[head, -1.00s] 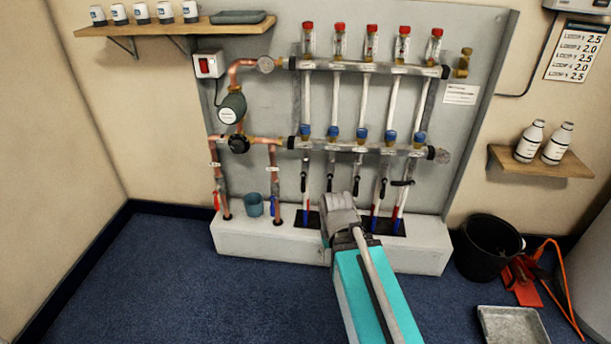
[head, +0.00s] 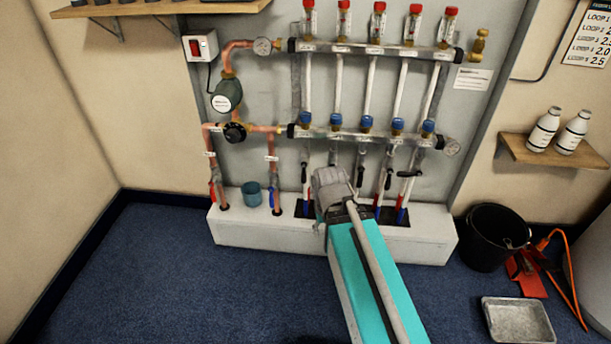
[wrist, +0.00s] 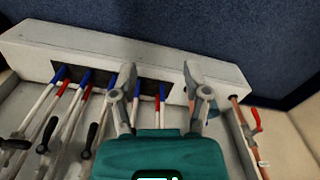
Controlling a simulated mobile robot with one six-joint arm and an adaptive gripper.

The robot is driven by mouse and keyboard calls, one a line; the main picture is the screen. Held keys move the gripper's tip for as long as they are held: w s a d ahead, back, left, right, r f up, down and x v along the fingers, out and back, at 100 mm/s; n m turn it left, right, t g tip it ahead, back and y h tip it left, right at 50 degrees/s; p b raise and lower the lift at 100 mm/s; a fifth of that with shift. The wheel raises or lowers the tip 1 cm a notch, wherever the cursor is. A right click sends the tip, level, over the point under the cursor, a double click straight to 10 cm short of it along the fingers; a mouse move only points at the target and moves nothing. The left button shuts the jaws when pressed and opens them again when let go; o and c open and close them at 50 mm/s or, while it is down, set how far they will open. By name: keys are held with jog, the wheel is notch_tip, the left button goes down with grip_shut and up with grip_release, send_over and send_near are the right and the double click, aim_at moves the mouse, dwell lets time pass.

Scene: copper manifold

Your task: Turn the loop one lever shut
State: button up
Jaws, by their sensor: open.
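A row of black levers hangs below the lower manifold bar (head: 345,133) in the head view. The leftmost lever (head: 304,172), perhaps loop one's, points down along its pipe; the loop labels are too small to read. The rightmost lever (head: 409,174) lies crosswise. My gripper is open in the wrist view (wrist: 160,84), its fingers apart. Between and beyond them show red and blue pipe ends (wrist: 158,101) at the white plinth. The head view shows my gripper from behind, fingertips mostly hidden. In the wrist view other levers (wrist: 92,134) show left of it; its body may hide the leftmost lever.
Copper pipes with a red handle (head: 212,192) and a blue handle (head: 271,196) stand left of the loops, with a teal cup (head: 253,193) between. The white plinth (head: 260,232) juts out below. A black bucket (head: 490,238) and metal tray (head: 518,320) are right; carpet at left is clear.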

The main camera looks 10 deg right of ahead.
jog(key=t+p, duration=0.5)
jog(key=p, duration=0.1)
send_near(304, 174)
notch_tip(304, 174, up, 2)
jog(key=shift+s+a+m, duration=0.1)
jog(key=shift+s+m, duration=0.05)
jog(key=shift+m, duration=0.25)
jog(key=shift+f, duration=0.1)
jog(key=b+x, duration=1.2)
jog(key=x, duration=0.1)
jog(key=shift+s+f+b, duration=0.1)
jog(key=shift+f+b, duration=0.25)
jog(key=shift+b, duration=0.05)
